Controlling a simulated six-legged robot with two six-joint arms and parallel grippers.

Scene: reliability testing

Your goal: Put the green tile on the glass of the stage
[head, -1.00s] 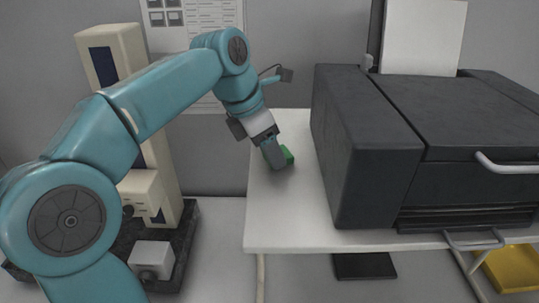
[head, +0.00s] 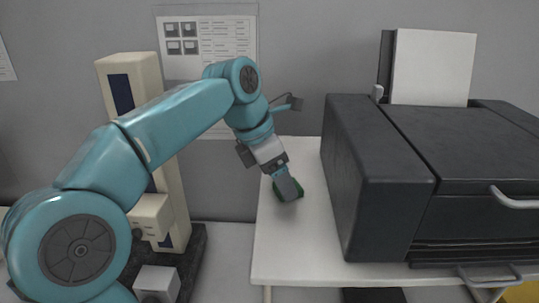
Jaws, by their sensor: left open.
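The green tile (head: 300,188) is on the white table (head: 285,245), left of the dark machine. Only thin green edges show beside my left gripper's fingers, which hide the rest. My left gripper (head: 288,190) points down at the tile and is open, its fingertips over or around it; I cannot tell whether they touch it. A cream instrument with a tall column (head: 124,82) stands at the left, partly behind my left arm. No glass of a stage can be made out. My right gripper is not in view.
The large dark machine (head: 372,170) fills the table's right part, with a white sheet (head: 433,68) upright behind it. A dark base (head: 191,262) and a pale block (head: 157,282) sit under the cream instrument. Bare table lies in front of the gripper.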

